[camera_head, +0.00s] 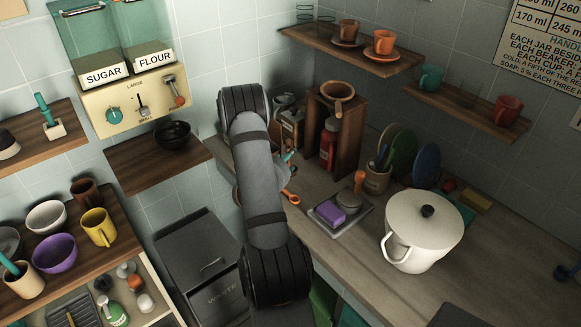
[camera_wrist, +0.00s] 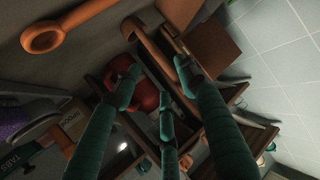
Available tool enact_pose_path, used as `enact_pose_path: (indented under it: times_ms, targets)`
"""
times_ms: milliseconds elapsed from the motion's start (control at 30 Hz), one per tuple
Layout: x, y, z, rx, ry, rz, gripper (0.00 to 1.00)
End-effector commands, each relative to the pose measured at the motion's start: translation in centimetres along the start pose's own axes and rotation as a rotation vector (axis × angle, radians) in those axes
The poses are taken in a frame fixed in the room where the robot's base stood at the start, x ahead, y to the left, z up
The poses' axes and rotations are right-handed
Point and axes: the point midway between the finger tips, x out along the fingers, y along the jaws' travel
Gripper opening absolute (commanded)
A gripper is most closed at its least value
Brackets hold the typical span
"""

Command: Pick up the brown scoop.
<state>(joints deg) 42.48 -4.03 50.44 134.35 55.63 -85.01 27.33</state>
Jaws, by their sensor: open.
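A brown, round, open-topped piece with a short handle (camera_head: 337,91) sits on top of a wooden stand in the head view. It looks like the scoop, but I cannot be sure. My gripper (camera_head: 288,157) is mostly hidden behind my arm; a bit of teal finger shows left of the stand. In the wrist view my gripper's teal fingers (camera_wrist: 160,95) are spread apart. A curved brown strip (camera_wrist: 149,48) shows just beyond them; I cannot tell whether it belongs to the scoop. I see nothing held.
The wooden stand (camera_head: 349,138) has a red bottle (camera_head: 328,143) at its opening. An orange-handled item (camera_head: 291,197) lies on the counter. A sponge tray (camera_head: 349,226), utensil crock (camera_head: 376,178) and white pot (camera_head: 423,232) stand to the right. A wooden shelf (camera_head: 350,55) hangs above.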

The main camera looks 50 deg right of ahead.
Motion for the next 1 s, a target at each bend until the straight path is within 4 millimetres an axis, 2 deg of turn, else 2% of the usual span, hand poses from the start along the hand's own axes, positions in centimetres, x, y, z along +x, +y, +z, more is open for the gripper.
enact_pose_path:
  times_ms: [167,533,833,1000]
  targets:
    - [1.1,-0.1,-0.2,-0.001,-0.001,0.000,0.42]
    - [5.4,-0.2,-0.3,-0.002,0.000,-0.002,0.42]
    - [5.9,-0.2,-0.2,-0.001,-0.001,-0.001,0.42]
    - [5.9,-0.2,-0.2,-0.001,-0.001,-0.001,0.32]
